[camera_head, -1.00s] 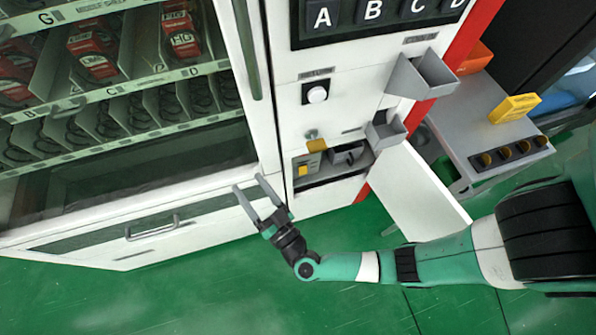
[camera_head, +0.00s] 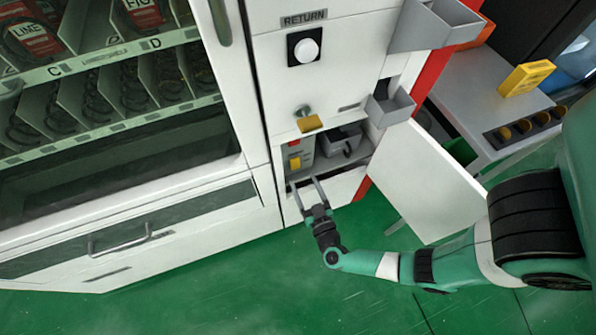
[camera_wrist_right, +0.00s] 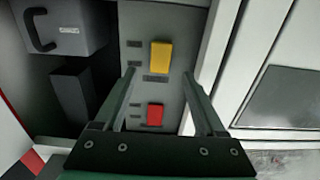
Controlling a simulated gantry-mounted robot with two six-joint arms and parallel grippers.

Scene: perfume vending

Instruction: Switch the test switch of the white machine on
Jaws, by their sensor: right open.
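The white machine (camera_head: 345,75) has an open lower compartment with a grey control panel inside. The panel (camera_wrist_right: 180,95) carries a yellow switch (camera_wrist_right: 160,56) and a red switch (camera_wrist_right: 155,115); the yellow one also shows in the head view (camera_head: 295,163). Their labels are too small to read, so I cannot tell which is the test switch or its position. My right gripper (camera_head: 303,182) is open and empty at the compartment's lower front edge. In the right wrist view its fingers (camera_wrist_right: 160,73) straddle the panel's switches, apparently without touching them. My left gripper is out of view.
The compartment door (camera_head: 425,185) hangs open to the right. A grey box (camera_wrist_right: 62,28) with a handle sits beside the panel. A yellow-tagged key (camera_head: 310,122) sticks out above the compartment. Grey trays (camera_head: 390,106) jut out at the right. The green floor in front is clear.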

